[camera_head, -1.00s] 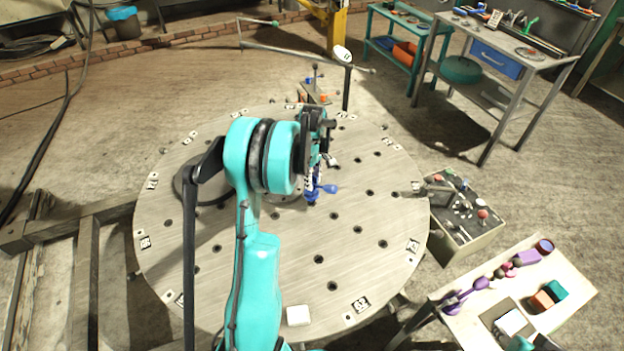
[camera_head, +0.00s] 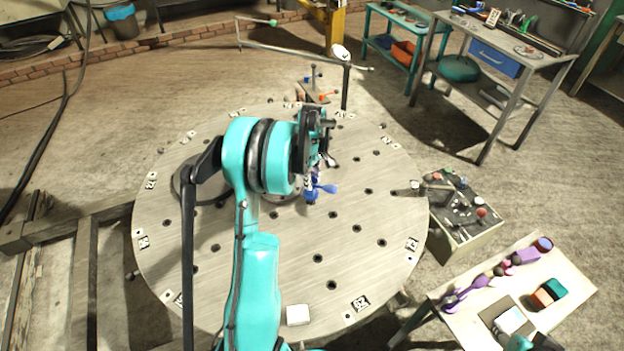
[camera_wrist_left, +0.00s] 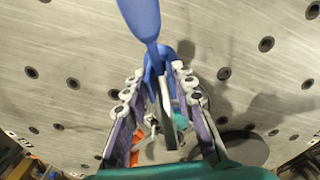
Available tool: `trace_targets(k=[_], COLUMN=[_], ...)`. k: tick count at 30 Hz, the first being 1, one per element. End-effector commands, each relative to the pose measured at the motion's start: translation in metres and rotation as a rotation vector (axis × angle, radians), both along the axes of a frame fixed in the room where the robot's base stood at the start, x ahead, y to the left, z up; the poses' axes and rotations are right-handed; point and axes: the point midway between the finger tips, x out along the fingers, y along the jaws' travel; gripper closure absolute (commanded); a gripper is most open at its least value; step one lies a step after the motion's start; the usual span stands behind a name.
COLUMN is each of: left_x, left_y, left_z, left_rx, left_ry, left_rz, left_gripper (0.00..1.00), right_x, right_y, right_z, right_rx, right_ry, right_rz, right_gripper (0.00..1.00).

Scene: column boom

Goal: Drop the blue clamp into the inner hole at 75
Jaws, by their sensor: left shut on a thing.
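The blue clamp (camera_head: 313,191) is in my left gripper (camera_head: 317,165), above the middle of the round metal table (camera_head: 290,245). In the left wrist view, my left gripper (camera_wrist_left: 158,88) is shut around the clamp, whose blue handle (camera_wrist_left: 142,18) points away from the fingers. The clamp appears to be above the plate; its exact height is hard to tell. Dark round holes are spread over the plate, such as an inner hole (camera_head: 332,214) to the lower right of the clamp. The numbers on the rim labels are too small to read surely. My right gripper is not in view.
A post with a boom (camera_head: 346,88) stands at the far rim. A tool box (camera_head: 465,215) is by the right rim, and a small table (camera_head: 565,300) with purple tools is at the lower right. The plate's right half is mostly clear.

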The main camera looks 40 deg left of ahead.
Motion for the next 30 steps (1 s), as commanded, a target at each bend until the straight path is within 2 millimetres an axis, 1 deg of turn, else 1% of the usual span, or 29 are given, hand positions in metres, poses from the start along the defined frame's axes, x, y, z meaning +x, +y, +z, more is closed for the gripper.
trace_targets(k=[30], left_x=[0.0], left_y=[0.0], left_z=[-0.03], left_rx=[0.0], left_ry=[0.0], left_rz=[0.0], left_gripper=[1.0], right_x=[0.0], right_y=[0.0], right_z=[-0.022], right_rx=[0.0], right_ry=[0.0], right_rz=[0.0], right_gripper=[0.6])
